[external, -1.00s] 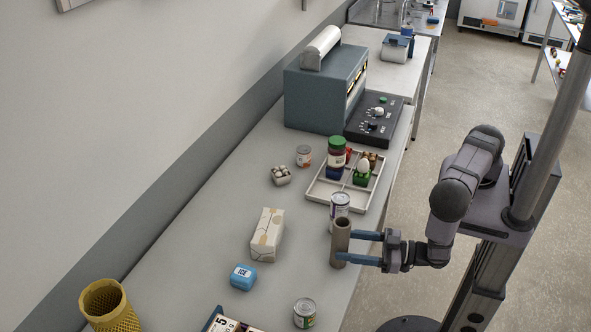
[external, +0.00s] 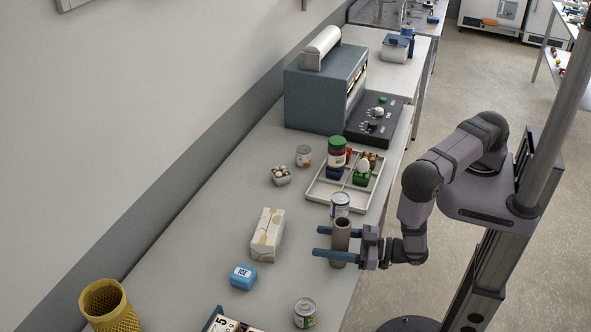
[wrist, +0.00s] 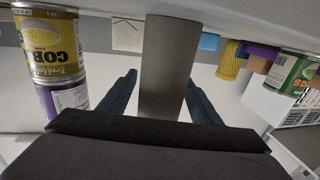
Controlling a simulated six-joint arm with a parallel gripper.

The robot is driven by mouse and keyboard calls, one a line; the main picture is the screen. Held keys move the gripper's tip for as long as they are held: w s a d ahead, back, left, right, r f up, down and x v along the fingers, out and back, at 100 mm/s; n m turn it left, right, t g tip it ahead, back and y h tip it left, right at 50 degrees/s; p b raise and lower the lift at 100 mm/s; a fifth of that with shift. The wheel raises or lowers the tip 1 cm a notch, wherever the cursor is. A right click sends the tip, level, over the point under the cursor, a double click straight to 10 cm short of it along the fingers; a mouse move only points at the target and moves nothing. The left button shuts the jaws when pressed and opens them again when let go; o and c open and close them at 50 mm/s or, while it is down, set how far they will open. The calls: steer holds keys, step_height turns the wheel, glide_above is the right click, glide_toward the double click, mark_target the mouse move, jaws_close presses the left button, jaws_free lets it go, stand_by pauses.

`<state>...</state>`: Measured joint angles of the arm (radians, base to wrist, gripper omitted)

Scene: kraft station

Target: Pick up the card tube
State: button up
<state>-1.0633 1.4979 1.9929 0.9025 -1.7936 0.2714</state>
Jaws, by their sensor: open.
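The card tube (external: 340,240) is a brown hollow cylinder standing upright on the bench near its right edge. In the wrist view the tube (wrist: 168,65) runs down the middle of the picture between my two fingers. My gripper (external: 322,241) is open, with one blue finger on each side of the tube and the fingertips reaching past it. In the wrist view there is a gap between each finger and the tube, so the jaws are around it and not closed on it. The tube's lower part is partly hidden by the near finger.
Stacked cans (external: 340,204) stand close behind the tube. A cream carton (external: 267,234) and a blue box (external: 243,277) are to the left. A green-labelled can (external: 304,313) is nearer the front.

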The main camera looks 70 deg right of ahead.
steer(key=c, duration=1.1)
steer(key=shift+r+p, duration=1.75)
steer(key=shift+r, duration=3.25)
